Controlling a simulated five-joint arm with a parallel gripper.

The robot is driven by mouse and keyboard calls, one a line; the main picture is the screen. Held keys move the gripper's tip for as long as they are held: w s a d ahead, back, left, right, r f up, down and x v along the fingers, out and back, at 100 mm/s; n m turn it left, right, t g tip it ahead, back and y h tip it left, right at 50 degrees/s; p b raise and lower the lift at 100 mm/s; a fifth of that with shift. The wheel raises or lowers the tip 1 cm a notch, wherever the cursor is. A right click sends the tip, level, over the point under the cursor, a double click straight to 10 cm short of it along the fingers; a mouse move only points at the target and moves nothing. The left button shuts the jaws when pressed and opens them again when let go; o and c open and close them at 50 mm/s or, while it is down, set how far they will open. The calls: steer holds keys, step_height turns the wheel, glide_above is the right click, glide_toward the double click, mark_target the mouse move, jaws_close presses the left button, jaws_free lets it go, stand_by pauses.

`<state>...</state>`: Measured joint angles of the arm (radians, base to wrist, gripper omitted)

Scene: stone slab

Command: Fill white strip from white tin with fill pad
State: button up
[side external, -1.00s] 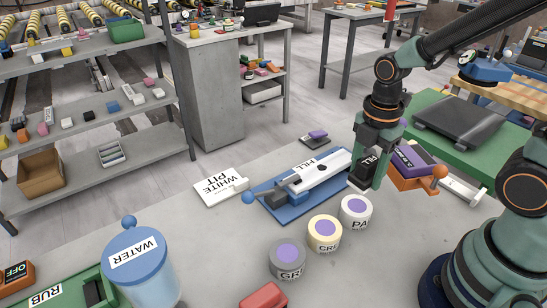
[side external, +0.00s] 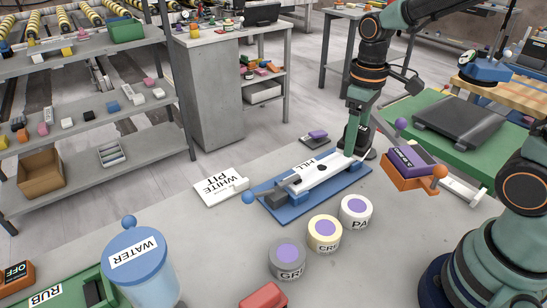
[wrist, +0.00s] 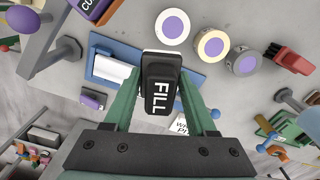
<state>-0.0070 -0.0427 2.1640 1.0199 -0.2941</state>
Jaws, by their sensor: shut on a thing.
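My gripper (wrist: 160,108) is shut on the black fill pad (wrist: 160,85), whose FILL label shows in the wrist view. In the side view my gripper (side external: 352,145) and the pad (side external: 361,138) are at the back right end of the blue board (side external: 290,211); contact cannot be told. A pale strip (side external: 322,170), its label partly readable, lies on that board. It is partly hidden by my gripper and shows white in the wrist view (wrist: 112,70). The whitest tin (side external: 356,212), marked PA, stands in front of the board with a purple disc on top.
Cream (side external: 325,234) and grey (side external: 288,260) tins stand beside the white one. A purple and orange block (side external: 410,168) with knobs is right of the board. A WHITE PIT card (side external: 220,188) lies left. A blue water jar (side external: 142,265) and red block (side external: 263,298) are nearer.

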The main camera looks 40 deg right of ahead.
steer(key=m, duration=0.1)
steer(key=w+r+m, duration=0.1)
steer(key=m, duration=0.1)
steer(key=shift+d+r, duration=0.1)
steer(key=shift+w+d, duration=0.2)
steer(key=shift+w, duration=0.15)
steer(key=w+d+f, duration=0.4)
steer(key=w+f, duration=0.1)
steer(key=w, duration=0.2)
glide_above(330, 163)
steer(key=shift+d+f, duration=0.1)
steer(key=shift+f, duration=3.1)
steer(key=shift+f, duration=1)
